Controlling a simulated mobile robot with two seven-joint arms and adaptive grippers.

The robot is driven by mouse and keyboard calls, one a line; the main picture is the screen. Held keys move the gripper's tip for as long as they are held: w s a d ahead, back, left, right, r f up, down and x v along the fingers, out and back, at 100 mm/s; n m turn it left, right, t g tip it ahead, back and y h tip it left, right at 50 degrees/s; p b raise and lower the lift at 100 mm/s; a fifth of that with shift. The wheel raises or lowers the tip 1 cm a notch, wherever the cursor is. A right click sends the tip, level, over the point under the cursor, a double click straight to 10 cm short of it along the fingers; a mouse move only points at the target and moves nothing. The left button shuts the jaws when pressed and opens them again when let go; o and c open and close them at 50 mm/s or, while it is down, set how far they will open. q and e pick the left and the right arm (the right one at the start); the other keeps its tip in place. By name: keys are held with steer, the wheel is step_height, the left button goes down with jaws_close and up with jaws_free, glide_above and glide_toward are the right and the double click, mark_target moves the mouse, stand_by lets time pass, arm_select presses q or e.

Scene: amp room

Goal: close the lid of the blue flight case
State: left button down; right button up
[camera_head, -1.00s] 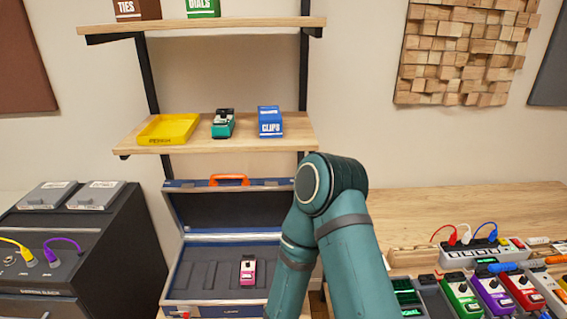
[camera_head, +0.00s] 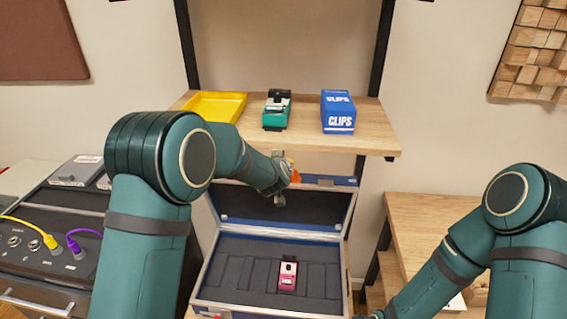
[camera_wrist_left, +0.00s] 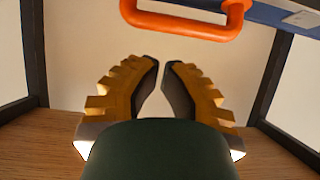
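The blue flight case (camera_head: 215,272) stands open below the shelf, with grey foam slots inside. Its lid (camera_head: 335,183) is raised and leans back; my left arm covers its left part. A pink pedal (camera_head: 288,274) sits in a foam slot. My left gripper (camera_head: 286,178) is at the lid's top edge, beside the orange handle (camera_head: 294,171). In the left wrist view the handle (camera_wrist_left: 185,25) lies ahead of the fingertips (camera_wrist_left: 160,63), apart from them. A narrow gap between the fingers is empty.
A wooden shelf (camera_head: 365,122) hangs just above the lid, holding a yellow tray (camera_head: 215,106), a teal pedal (camera_head: 276,110) and a blue CLIPS box (camera_head: 338,111). A black rack (camera_head: 40,250) with cables stands left. A wooden bench (camera_head: 425,215) is at the right.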

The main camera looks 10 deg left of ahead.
arm_select(q)
steer(key=x, duration=0.7)
steer(key=shift+w+f, duration=0.1)
steer(key=shift+f, duration=0.05)
